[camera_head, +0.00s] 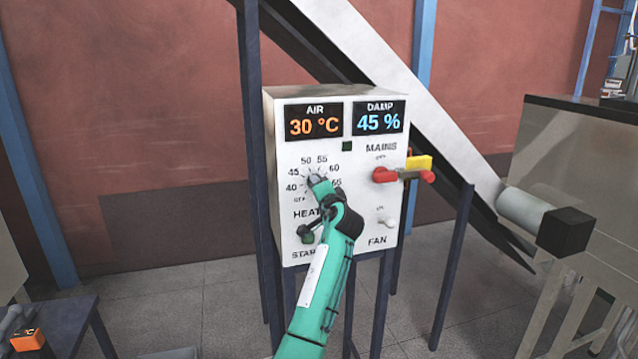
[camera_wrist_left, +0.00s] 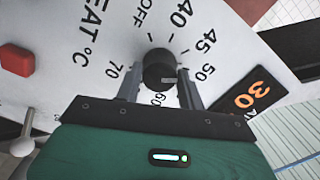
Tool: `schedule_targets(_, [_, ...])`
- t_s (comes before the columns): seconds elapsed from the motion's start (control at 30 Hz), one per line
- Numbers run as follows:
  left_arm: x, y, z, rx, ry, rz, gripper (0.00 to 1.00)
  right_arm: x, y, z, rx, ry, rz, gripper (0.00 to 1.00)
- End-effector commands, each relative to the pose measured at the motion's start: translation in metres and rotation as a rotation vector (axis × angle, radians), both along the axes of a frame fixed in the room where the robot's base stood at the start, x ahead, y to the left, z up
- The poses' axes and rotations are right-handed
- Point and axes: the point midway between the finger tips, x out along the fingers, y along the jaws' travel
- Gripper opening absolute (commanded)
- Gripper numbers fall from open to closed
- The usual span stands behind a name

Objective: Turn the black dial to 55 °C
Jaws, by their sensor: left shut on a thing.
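The black dial (camera_wrist_left: 160,72) is on the white control panel (camera_wrist_left: 80,20), ringed by a printed scale with OFF, 40, 45, 50, 60 and 70 readable in the left wrist view. My left gripper (camera_wrist_left: 160,88) is shut on the dial, one finger on each side. The dial's pointer cannot be made out clearly. In the head view my left gripper (camera_head: 319,184) is at the dial and hides most of it and part of the scale. The AIR display (camera_head: 313,122) reads 30 °C. My right gripper is not in view.
The DAMP display (camera_head: 379,118) reads 45 %. A green button (camera_head: 308,238) is at lower left, close to my arm.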

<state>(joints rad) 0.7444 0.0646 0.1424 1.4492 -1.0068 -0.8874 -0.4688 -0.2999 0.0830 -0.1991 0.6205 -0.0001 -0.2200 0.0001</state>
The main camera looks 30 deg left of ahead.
Motion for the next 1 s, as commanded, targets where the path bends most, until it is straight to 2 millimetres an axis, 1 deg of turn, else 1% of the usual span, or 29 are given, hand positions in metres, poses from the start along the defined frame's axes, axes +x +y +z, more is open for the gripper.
schedule_targets(0.03, [0.000,0.001,0.004,0.031,0.036,0.000,0.16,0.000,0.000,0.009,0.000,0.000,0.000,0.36])
schedule_targets(0.6, [0.000,0.001,0.006,0.375,0.439,0.000,0.16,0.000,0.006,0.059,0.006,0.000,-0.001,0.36])
schedule_targets(0.8, [0.000,0.001,0.004,0.471,0.554,0.001,0.16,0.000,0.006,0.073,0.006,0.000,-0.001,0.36])
schedule_targets(1.0, [0.000,0.000,0.004,0.540,0.632,0.000,0.16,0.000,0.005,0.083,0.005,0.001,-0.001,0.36])
